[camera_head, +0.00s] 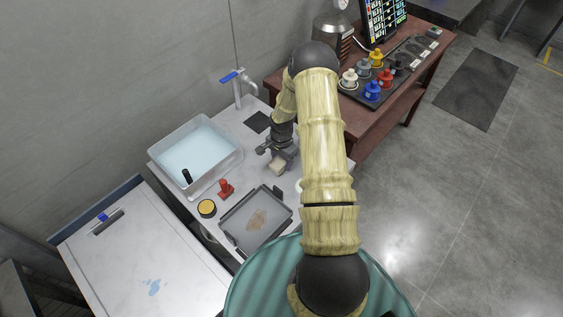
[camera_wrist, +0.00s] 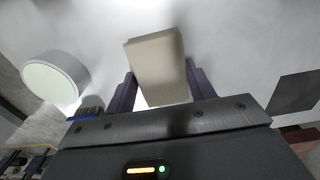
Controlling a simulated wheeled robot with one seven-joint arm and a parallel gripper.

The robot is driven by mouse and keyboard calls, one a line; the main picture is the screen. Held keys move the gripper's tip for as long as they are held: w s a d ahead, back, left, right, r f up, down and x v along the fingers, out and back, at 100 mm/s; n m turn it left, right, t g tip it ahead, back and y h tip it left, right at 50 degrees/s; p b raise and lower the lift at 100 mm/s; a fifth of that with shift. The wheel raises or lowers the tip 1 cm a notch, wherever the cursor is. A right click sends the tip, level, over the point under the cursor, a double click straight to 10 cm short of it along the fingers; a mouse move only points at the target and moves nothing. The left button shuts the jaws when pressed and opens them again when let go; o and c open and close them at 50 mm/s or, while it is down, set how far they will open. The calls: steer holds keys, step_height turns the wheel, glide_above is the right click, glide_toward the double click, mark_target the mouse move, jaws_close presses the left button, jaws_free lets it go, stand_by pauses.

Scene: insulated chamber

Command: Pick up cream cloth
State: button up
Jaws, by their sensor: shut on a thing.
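The cream cloth (camera_wrist: 158,68) is a small folded cream block between the two dark fingers of my gripper (camera_wrist: 160,88) in the wrist view. My gripper is shut on it. In the head view the cloth (camera_head: 278,168) shows just below my gripper (camera_head: 276,157), over the grey counter. I cannot tell whether the cloth touches the counter or hangs just above it.
A clear basin of bluish water (camera_head: 200,155) stands left of my gripper. A dark-rimmed tray with a brown stain (camera_head: 257,219), a red stamp-like object (camera_head: 226,188) and a yellow-topped round tin (camera_head: 207,208) lie nearer. A tap (camera_head: 240,88) stands at the back.

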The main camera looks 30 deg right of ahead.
mark_target(281, 160)
step_height(281, 160, up, 10)
steer(key=b, duration=0.3)
stand_by(0.3)
stand_by(0.4)
steer(key=shift+o, duration=0.9)
steer(key=shift+c, duration=0.4)
